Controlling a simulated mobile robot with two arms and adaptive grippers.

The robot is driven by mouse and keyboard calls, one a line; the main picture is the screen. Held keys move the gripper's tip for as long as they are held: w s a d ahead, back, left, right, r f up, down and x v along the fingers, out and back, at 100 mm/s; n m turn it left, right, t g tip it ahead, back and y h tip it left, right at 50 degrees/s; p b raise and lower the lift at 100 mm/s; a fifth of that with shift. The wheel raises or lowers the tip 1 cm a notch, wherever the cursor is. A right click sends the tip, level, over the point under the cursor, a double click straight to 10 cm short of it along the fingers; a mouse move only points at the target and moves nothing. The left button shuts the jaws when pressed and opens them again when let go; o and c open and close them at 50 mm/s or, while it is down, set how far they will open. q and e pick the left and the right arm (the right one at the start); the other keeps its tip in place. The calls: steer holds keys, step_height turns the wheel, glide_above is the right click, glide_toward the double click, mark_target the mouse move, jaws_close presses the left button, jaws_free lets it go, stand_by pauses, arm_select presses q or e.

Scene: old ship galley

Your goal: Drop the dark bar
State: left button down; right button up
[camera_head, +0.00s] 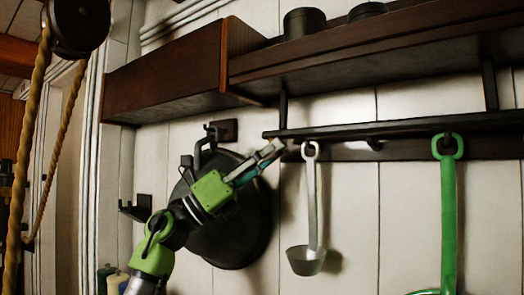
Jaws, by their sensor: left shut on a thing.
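My left gripper (270,153) reaches up from the lower left, in front of a round dark pan lid or pan (240,243) on the wall. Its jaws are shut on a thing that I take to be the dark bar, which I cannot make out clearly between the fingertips. A long dark bar (400,128) runs level under the shelf, with its left end just above the fingertips. I cannot tell whether they touch it. My right gripper is not in view.
A grey ladle (310,215) and a green ladle (449,220) hang right of my gripper. A wooden shelf (400,46) with dark pots (304,23) juts out above. A rope (28,160) with a pulley (80,26) hangs at left.

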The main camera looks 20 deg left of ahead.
arm_select(q)
steer(key=shift+w+r, duration=0.25)
steer(key=shift+w, duration=0.4)
steer(key=shift+r, duration=0.15)
steer(key=shift+a+r, duration=0.1)
steer(key=c, duration=1.8)
jaws_free()
steer(key=shift+w, duration=0.25)
steer(key=shift+s+d, duration=0.1)
steer(key=shift+d, duration=0.55)
steer(key=shift+a+f, duration=0.15)
steer(key=shift+f, duration=0.1)
